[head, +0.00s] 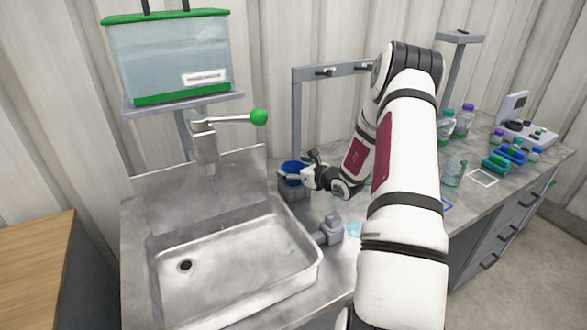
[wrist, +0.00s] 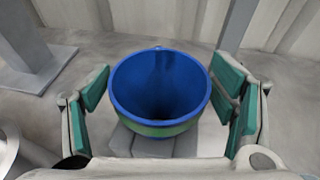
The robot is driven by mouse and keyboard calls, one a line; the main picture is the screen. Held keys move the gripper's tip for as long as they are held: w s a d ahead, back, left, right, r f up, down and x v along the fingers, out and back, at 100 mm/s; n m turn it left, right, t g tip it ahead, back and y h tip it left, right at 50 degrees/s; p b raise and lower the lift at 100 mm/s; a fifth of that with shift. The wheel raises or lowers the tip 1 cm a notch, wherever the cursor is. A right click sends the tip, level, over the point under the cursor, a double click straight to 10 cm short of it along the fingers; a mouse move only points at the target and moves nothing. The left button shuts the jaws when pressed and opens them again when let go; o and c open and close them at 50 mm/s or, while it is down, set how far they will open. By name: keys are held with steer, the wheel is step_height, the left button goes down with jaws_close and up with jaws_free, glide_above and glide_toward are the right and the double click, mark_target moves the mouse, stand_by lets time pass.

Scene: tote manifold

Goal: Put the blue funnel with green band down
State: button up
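The blue funnel with the green band (head: 293,168) stands upright, wide mouth up, at the grey block (head: 292,191) beside the sink's right rim. In the wrist view the funnel (wrist: 160,85) is between my two fingers, with the green band low on its outside. My gripper (wrist: 160,108) is open, its green pads apart from the funnel with a gap on each side. In the head view my gripper (head: 309,172) is just right of the funnel and partly hidden by my wrist. The funnel's lower end is hidden.
The steel sink (head: 308,262) lies left, below a lever tap (head: 205,143) with a green knob. A grey fixture (head: 330,230) stands right of the sink. A grey frame (head: 297,105) rises behind the funnel. Bottles and a clear beaker (head: 453,172) stand further right.

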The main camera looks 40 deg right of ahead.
steer(key=shift+r, duration=0.1)
steer(key=shift+r, duration=0.15)
steer(key=v, duration=1.2)
steer(key=shift+r, duration=0.4)
